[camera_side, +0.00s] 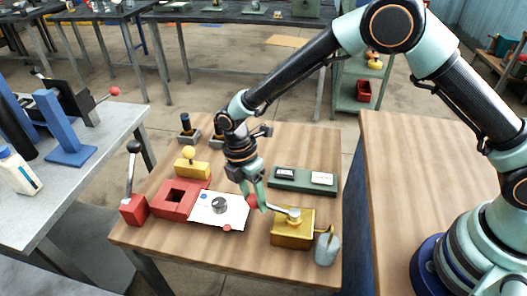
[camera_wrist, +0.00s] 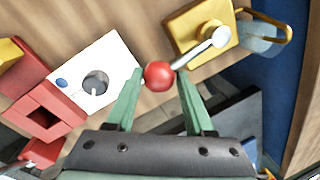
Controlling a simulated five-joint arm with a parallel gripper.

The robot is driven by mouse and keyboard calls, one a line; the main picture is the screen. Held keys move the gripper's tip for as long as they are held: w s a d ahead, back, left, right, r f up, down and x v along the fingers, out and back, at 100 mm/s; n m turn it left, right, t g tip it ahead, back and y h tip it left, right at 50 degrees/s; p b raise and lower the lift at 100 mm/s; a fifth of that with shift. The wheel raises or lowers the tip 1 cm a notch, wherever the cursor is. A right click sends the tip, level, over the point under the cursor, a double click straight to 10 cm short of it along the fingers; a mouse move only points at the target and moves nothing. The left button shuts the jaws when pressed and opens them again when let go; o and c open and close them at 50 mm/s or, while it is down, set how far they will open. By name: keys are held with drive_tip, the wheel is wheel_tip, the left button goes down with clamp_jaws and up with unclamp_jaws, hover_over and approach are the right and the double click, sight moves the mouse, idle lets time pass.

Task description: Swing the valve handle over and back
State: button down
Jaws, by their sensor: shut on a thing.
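The valve is a brass block (camera_side: 292,228) near the table's front right. Its silver handle (camera_side: 276,209) runs left from a round pivot to a red ball knob (camera_wrist: 158,76). My gripper (camera_side: 254,194) is shut on the knob, with one green finger at each side of it in the wrist view. The handle lies about level. A curved spout (camera_side: 330,236) comes from the block's right side over a clear glass (camera_side: 328,249). The valve block also shows at the top of the wrist view (camera_wrist: 190,27).
A white panel (camera_side: 208,212) with a grey dial is left of the knob. Beside it are a red block with a square hole (camera_side: 174,201), a yellow block with a ball knob (camera_side: 193,170) and a red-based lever (camera_side: 133,208). A green tray (camera_side: 290,186) lies behind the valve.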

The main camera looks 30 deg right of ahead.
drive_tip(key=shift+w+d, duration=0.1)
drive_tip(key=shift+w, duration=0.05)
drive_tip(key=shift+w+d+r+m, duration=0.1)
drive_tip(key=shift+w+d+m, duration=0.35)
drive_tip(key=shift+d+m, duration=0.2)
drive_tip(key=shift+m, duration=0.85)
drive_tip(key=d, duration=0.2)
drive_tip(key=w+d, duration=0.1)
drive_tip(key=d, duration=0.2)
drive_tip(key=shift+w+d, duration=0.2)
drive_tip(key=shift+d, duration=0.15)
drive_tip(key=shift+c, duration=1.8)
unclamp_jaws()
drive_tip(key=shift+a, duration=0.1)
drive_tip(key=shift+w, duration=0.1)
wheel_tip(320, 180, up, 12)
drive_tip(key=w, duration=0.2)
drive_tip(key=shift+a, duration=0.4)
